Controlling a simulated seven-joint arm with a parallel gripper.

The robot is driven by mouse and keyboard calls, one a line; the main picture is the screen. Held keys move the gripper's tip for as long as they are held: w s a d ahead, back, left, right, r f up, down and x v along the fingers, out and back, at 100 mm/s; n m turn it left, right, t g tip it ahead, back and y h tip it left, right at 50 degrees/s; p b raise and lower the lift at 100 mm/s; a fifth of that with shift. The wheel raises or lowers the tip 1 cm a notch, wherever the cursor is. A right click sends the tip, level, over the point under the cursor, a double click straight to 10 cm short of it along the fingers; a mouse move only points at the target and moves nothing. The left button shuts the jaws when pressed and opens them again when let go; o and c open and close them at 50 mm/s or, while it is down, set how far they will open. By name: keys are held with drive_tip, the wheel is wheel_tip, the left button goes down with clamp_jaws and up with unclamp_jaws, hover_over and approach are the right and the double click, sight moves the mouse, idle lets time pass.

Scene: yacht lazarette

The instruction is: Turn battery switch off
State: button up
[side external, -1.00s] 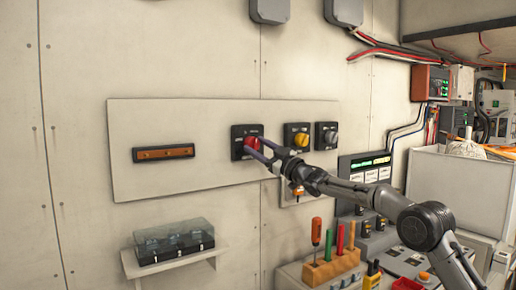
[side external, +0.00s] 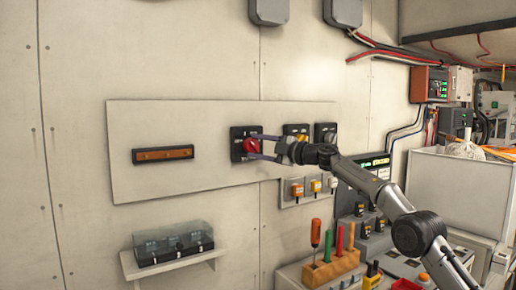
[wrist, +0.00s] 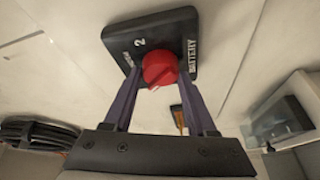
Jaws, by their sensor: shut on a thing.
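The battery switch is a red round knob (side external: 251,146) on a black square plate (side external: 237,131), mounted on the pale wall panel.
Yellow (side external: 296,130) and grey (side external: 328,136) switches sit right of it, the yellow one partly behind my wrist. Several small switches (side external: 315,185) are below. An orange bar (side external: 163,154) is at left. A shelf (side external: 180,265) holds a clear-lidded box (side external: 173,243). A tool block (side external: 330,268) stands below.

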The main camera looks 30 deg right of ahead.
drive_tip(key=shift+n+g, duration=0.4)
drive_tip(key=shift+n, duration=0.2)
drive_tip(key=o, duration=1.4)
drive_tip(key=shift+c, duration=0.2)
drive_tip(key=shift+s+r, duration=0.1)
drive_tip(key=shift+v, duration=0.9)
drive_tip(key=v, duration=1.2)
